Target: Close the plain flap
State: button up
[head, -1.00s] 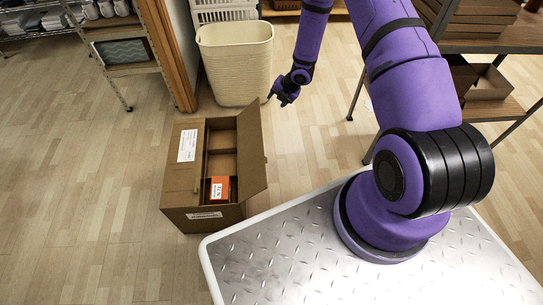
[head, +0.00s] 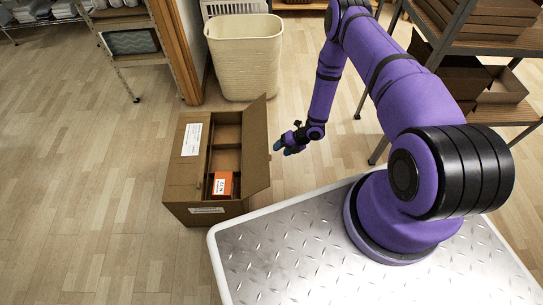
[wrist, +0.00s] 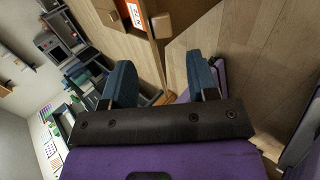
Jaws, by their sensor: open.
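A brown cardboard box (head: 185,200) stands on the floor at the left of the head view. Its left flap (head: 188,160), with a white label, lies flat over the left side. The plain flap (head: 256,150), on the right side, stands up and leans slightly outward, leaving the right part open. My gripper (head: 285,147) is to the right of the plain flap, apart from it, with open, empty jaws. In the wrist view, the two blue-grey fingers (wrist: 160,65) are spread, with part of the box and its flap (wrist: 183,14) beyond them at the top.
An orange carton (head: 222,184) with a white label sits inside the box. A cream bin (head: 245,60) stands behind the box. A shelf rack (head: 500,125) is at the right. My metal-topped base is close in front. The floor left of the box is clear.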

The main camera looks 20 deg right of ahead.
aim_at(269, 157)
jog(key=x, duration=0.7)
jog(key=shift+a, duration=0.1)
grip_shut()
